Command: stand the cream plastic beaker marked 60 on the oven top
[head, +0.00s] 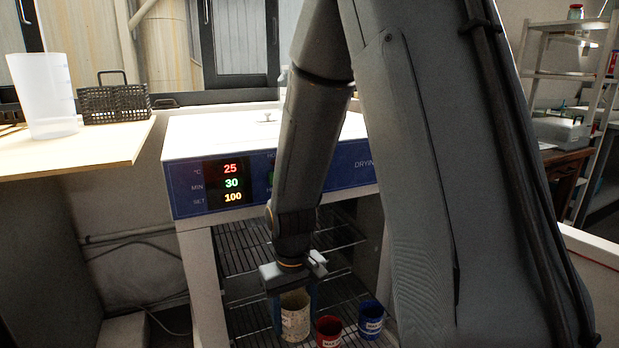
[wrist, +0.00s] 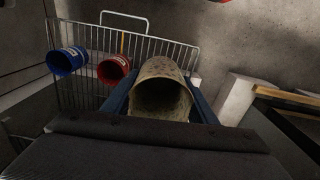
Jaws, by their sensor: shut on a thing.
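My gripper (head: 293,284) is shut on the cream beaker (head: 296,318), which hangs below it in front of the open oven, by the wire shelf. In the wrist view the cream beaker (wrist: 163,97) sits between the two blue fingers, its open mouth toward the camera. Its marking is too small to read. The drying oven (head: 187,187) has a white top (head: 215,127) and a blue front panel reading 25, 30 and 100. Part of the top is hidden behind my arm.
A red beaker (head: 329,332) and a blue beaker (head: 371,319) stand on the wire shelf (wrist: 150,45) beside the held beaker. A small fitting (head: 266,117) rises from the oven top. A tall translucent beaker (head: 45,95) and a dark wire basket (head: 114,103) stand on the left bench (head: 98,150).

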